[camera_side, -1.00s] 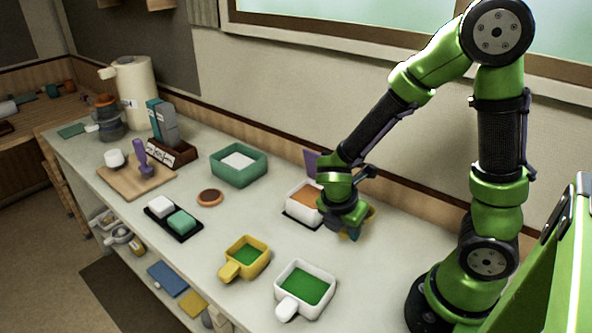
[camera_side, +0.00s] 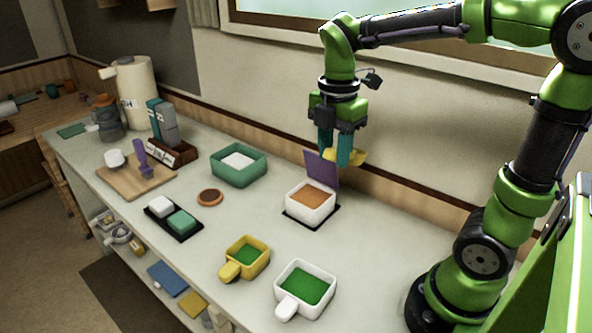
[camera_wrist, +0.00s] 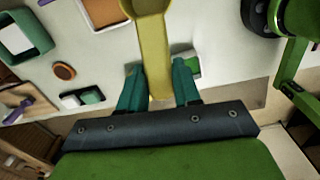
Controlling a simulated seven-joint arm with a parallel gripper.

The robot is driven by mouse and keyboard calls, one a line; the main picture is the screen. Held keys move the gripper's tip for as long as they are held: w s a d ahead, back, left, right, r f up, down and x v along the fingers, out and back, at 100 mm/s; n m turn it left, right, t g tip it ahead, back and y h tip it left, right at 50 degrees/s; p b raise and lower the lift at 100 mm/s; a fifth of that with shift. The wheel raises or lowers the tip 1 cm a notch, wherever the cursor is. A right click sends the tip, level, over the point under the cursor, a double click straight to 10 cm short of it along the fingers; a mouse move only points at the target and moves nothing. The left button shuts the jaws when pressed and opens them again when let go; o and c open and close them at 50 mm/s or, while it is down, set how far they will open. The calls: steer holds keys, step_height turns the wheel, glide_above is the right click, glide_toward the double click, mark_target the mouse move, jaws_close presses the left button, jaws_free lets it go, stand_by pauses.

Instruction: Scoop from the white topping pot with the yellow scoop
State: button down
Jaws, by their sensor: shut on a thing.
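The white topping pot (camera_side: 292,213) stands on a dark mat on the counter, its purple lid (camera_side: 321,169) open and upright at the back. It holds an orange-brown topping (camera_side: 313,198). Part of the pot also shows at the top of the wrist view (camera_wrist: 92,22). My gripper (camera_side: 336,155) is above the counter, over the back right of the pot. Its teal fingers are shut on the yellow scoop (camera_side: 358,157), clear of the pot. In the wrist view the scoop (camera_wrist: 151,45) extends upward from between the fingertips (camera_wrist: 158,85). Whether the scoop's bowl holds anything I cannot tell.
A yellow handled container (camera_side: 262,264) and a white one (camera_side: 329,297), both with green inside, stand in front. A green box (camera_side: 240,178) and a brown round dish (camera_side: 210,197) lie left. The wall is close behind. The counter right of the pot is clear.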

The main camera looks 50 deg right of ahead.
steer(key=w+m+t+y, duration=0.15)
steer(key=w+y, duration=0.25)
steer(key=w, duration=0.9)
steer(key=shift+g+y, duration=0.25)
steer(key=shift+y, duration=0.05)
steer(key=f, duration=0.4)
steer(key=shift+s+f, duration=0.25)
steer(key=shift+f, duration=0.05)
step_height(320, 180, down, 8)
steer(key=d, duration=0.2)
steer(key=shift+s+d+f, duration=0.25)
steer(key=shift+s+d, duration=0.1)
